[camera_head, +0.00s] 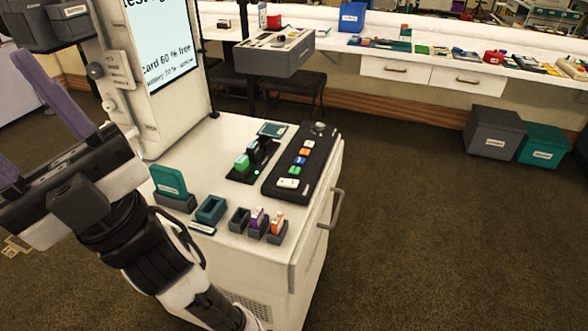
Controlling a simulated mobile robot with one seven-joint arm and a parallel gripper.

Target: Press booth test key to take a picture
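A black control panel (276,187) lies on the white cart top. It carries a row of coloured keys (304,152), a larger white key (288,183) at its near end and a dark knob (319,128) at its far end. The key labels are too small to read, so I cannot tell which is the test key. A lit screen (160,45) behind shows "test" and "card 60 % free". My gripper (28,125) is at the left edge, well apart from the panel. Its purple fingers are spread with nothing visible between them; one is partly out of frame.
On the cart top (225,150) stand a black charger-like holder (254,160), a teal card in a stand (169,181), a teal open box (211,210) and small grey holders (257,223). A grey box (274,52) stands behind. The brown floor (430,230) at right is clear.

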